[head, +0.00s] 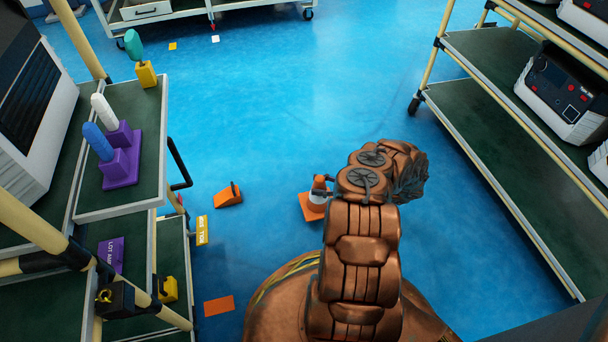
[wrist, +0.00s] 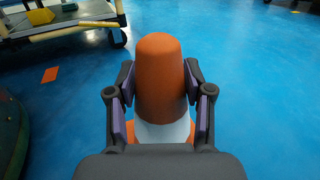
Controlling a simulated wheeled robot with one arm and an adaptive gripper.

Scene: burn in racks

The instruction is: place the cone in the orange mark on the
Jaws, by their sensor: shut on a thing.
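An orange cone with a white band (wrist: 158,80) fills the middle of the wrist view, upright between my two fingers. In the head view the cone (head: 313,206) shows just left of my arm, its orange base partly hidden by the arm. My gripper (wrist: 160,95) is shut on the cone's upper part, with its purple pads against both sides. I cannot tell whether the base touches the floor. An orange mark (head: 219,305) lies flat on the blue floor at the lower left of the head view. An orange mark also shows in the wrist view (wrist: 50,75).
An orange wedge (head: 229,195) lies on the floor left of the cone. A shelf cart (head: 150,180) with coloured handles stands at left, a rack (head: 480,130) with devices at right. Small yellow (head: 172,46) and white (head: 215,39) marks lie far back.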

